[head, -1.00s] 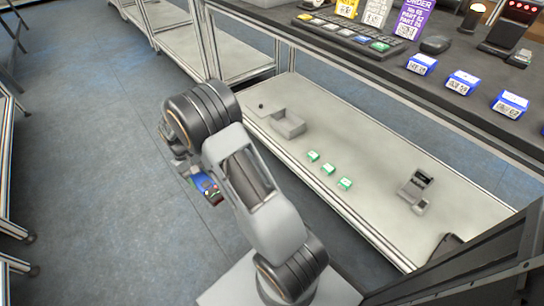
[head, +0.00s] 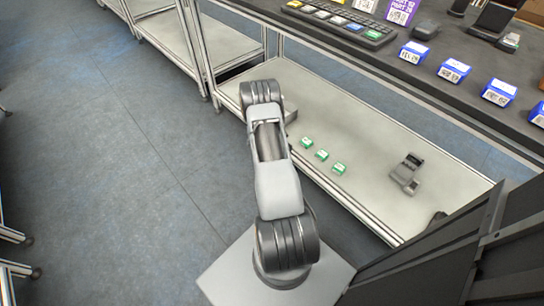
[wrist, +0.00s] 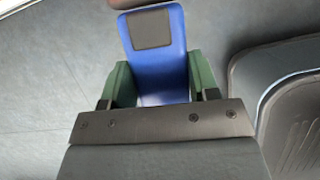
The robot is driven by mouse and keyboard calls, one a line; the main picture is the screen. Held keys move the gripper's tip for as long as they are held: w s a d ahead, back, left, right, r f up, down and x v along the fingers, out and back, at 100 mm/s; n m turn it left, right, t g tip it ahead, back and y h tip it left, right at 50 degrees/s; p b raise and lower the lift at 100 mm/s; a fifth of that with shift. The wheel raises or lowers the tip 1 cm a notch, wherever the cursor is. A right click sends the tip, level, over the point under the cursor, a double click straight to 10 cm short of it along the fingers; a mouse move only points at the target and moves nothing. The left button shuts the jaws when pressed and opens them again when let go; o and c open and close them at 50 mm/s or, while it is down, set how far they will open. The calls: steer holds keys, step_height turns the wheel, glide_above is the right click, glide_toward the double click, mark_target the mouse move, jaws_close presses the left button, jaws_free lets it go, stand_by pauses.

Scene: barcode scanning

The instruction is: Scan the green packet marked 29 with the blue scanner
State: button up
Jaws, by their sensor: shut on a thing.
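In the head view the gripper and scanner are hidden behind my arm. Three small green packets with white tops lie in a slanting row on the lower shelf: a far one (head: 307,143), a middle one (head: 321,155) and a near one (head: 339,168). They lie to the right of my arm and apart from it. Their numbers are too small to read.
A grey device (head: 407,173) stands on the lower shelf (head: 372,140) right of the packets. Above it, the dark worktop (head: 385,60) carries several blue-and-white boxes (head: 454,70) and a keyboard (head: 340,25). The floor (head: 100,120) at left is clear.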

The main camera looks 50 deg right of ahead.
steer(key=shift+s+d+f+n, duration=0.1)
steer(key=shift+s+f+n, duration=0.2)
steer(key=shift+f, duration=0.25)
step_height(320, 180, down, 6)
steer(key=b, duration=0.5)
steer(key=shift+f, duration=0.25)
steer(key=shift+w+r, duration=0.1)
steer(key=shift+r, duration=0.05)
step_height(320, 180, up, 12)
steer(key=p, duration=0.9)
